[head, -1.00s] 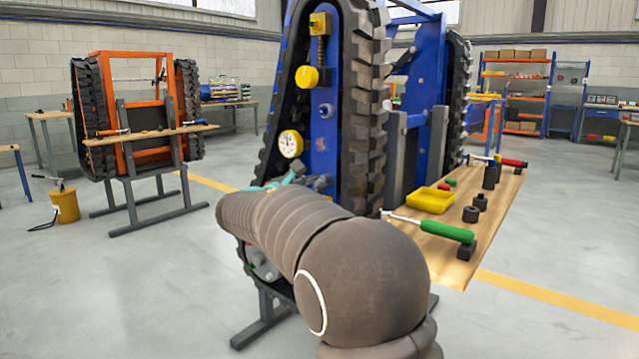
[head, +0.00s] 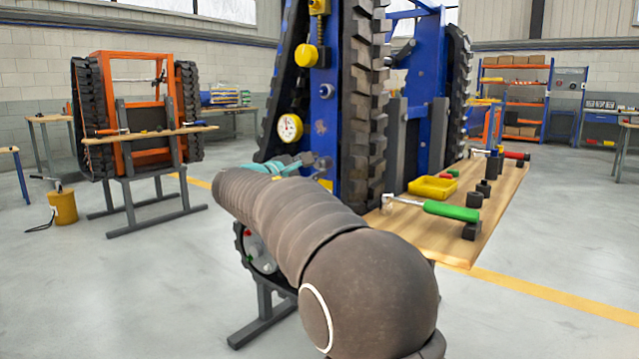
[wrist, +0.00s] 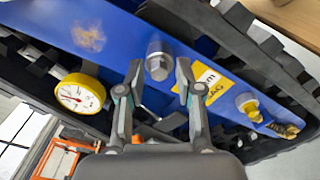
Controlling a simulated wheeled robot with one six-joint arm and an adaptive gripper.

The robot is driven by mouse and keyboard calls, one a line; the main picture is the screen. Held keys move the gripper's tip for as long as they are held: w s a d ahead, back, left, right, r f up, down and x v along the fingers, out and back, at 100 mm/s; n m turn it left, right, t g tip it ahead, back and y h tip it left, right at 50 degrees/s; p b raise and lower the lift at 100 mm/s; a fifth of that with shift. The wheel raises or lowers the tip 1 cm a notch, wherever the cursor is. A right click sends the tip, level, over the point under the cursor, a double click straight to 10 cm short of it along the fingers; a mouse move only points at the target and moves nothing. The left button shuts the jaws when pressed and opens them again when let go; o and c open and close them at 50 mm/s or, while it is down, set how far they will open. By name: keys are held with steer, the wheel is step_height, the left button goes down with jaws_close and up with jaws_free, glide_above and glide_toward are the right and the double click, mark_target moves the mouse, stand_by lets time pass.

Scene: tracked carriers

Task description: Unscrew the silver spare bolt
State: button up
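The silver bolt (wrist: 158,60) stands out from the blue side plate (wrist: 115,32) of the tracked carrier, with a hex-shaped head. In the wrist view it lies just beyond and between the fingertips of my gripper (wrist: 159,75). The fingers are spread apart and hold nothing; I see no contact with the bolt. In the head view my gripper (head: 310,163) is in front of the blue plate, below the gauge.
Black track (head: 362,110) borders the plate. A wooden shelf (head: 450,247) holds a green-handled tool (head: 452,211) and a yellow tray (head: 433,187).

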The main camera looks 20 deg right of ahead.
steer(key=m+b, duration=0.5)
steer(key=shift+f+m+b, duration=0.25)
steer(key=shift+m+b, duration=0.15)
steer(key=shift+b, duration=0.2)
steer(key=shift+m+b, duration=0.55)
steer(key=shift+m, duration=0.05)
steer(key=shift+r+m, duration=0.3)
steer(key=shift+m, duration=0.4)
steer(key=m, duration=1.6)
